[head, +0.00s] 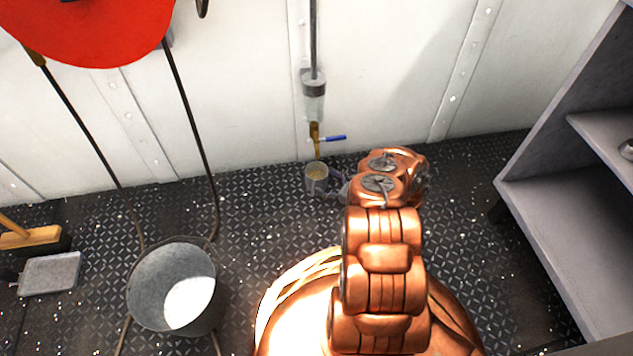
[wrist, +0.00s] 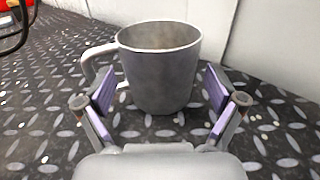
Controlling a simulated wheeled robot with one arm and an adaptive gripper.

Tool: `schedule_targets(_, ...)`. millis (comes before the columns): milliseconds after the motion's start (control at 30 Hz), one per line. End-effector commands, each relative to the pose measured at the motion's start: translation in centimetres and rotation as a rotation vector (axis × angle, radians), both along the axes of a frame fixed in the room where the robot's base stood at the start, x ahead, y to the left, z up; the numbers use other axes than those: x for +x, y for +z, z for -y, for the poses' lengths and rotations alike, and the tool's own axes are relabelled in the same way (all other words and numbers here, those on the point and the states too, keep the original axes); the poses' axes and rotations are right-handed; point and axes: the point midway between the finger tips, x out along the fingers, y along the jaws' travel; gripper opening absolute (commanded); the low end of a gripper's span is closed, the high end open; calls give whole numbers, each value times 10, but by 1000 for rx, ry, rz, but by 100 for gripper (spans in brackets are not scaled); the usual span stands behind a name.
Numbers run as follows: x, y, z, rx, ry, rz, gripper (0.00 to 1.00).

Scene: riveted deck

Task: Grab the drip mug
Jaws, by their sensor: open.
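The drip mug (head: 317,178) is a grey metal mug on the deck by the white wall, right below a tap with a blue lever (head: 333,138). In the wrist view the mug (wrist: 160,70) stands upright just ahead, its handle to the left. My gripper (wrist: 163,95) is open, with one purple-padded finger on each side of the mug's lower front. I cannot tell whether either finger touches it. In the head view my copper arm partly hides the gripper (head: 338,190), which is at the mug's right side.
A metal bucket (head: 150,300) stands on the deck at lower left, with a dustpan (head: 50,272) and a brush (head: 30,237) farther left. A grey shelf unit (head: 545,220) stands at right. A red object (head: 95,30) with hanging hoses is at upper left.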

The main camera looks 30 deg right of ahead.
Motion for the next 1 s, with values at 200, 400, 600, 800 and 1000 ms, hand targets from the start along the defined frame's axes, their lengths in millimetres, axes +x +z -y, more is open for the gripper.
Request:
schedule_targets(200,25,-2,-11,2,0,-1,94)
schedule_targets(400,30,-1,-13,1,-1,-3,94)
schedule_targets(600,30,-1,-12,0,0,-2,86)
schedule_targets(800,30,-1,-12,0,0,-2,66)
schedule_targets(1000,30,-1,-12,0,0,-2,45)
